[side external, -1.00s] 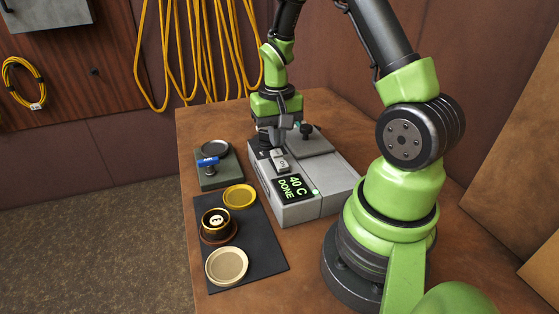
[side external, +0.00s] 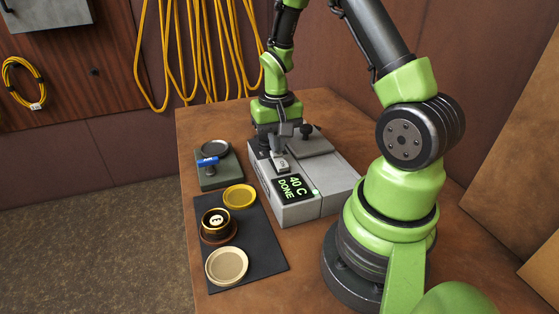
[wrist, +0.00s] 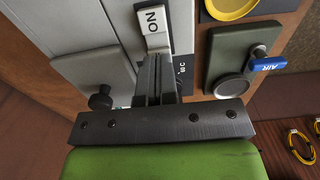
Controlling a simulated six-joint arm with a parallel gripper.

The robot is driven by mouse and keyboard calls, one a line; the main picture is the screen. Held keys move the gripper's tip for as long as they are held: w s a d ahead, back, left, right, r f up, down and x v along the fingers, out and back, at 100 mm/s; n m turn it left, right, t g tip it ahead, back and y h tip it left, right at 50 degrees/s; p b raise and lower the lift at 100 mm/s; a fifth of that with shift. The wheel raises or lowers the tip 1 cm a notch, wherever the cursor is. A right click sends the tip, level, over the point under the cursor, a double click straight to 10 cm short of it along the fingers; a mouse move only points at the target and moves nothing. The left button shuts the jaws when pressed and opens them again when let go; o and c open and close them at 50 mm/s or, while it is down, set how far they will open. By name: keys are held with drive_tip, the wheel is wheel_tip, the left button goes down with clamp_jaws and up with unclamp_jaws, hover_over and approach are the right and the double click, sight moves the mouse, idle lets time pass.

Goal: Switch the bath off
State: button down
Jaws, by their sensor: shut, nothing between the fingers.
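The bath (side external: 298,208) is a grey box on the wooden bench, with a display (side external: 292,188) reading "40 C DONE" and a small green light by it. A pale rocker switch (side external: 281,165) sits on its top behind the display. In the wrist view the switch (wrist: 154,22) shows the word "ON". My gripper (side external: 277,152) is shut and empty, pointing down at the far end of the switch. In the wrist view its fingertips (wrist: 155,60) are right by the switch's near end; I cannot tell whether they touch. The fingers partly hide the lettering beside the switch.
A lid with a black knob (side external: 306,131) covers the bath's back part. Left of the bath stands a green-grey block with a blue AIR lever (side external: 207,162).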

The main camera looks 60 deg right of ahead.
drive_tip(key=shift+f, duration=0.6)
drive_tip(key=shift+r, duration=3.55)
wheel_tip(320, 180, up, 6)
drive_tip(key=f+n+t, duration=0.1)
drive_tip(key=t, duration=0.1)
hover_over(270, 172)
drive_tip(key=s+a+r+n+t, duration=0.1)
drive_tip(key=s+a+r, duration=0.1)
drive_tip(key=a+r, duration=0.35)
drive_tip(key=s+a+r+n+t+y, duration=0.2)
drive_tip(key=s+a+r+n+t, duration=0.1)
drive_tip(key=s+a, duration=0.4)
wheel_tip(270, 172, up, 2)
drive_tip(key=shift+s+r+t, duration=0.2)
drive_tip(key=shift+s+t, duration=0.4)
drive_tip(key=c, duration=1.8)
unclamp_jaws()
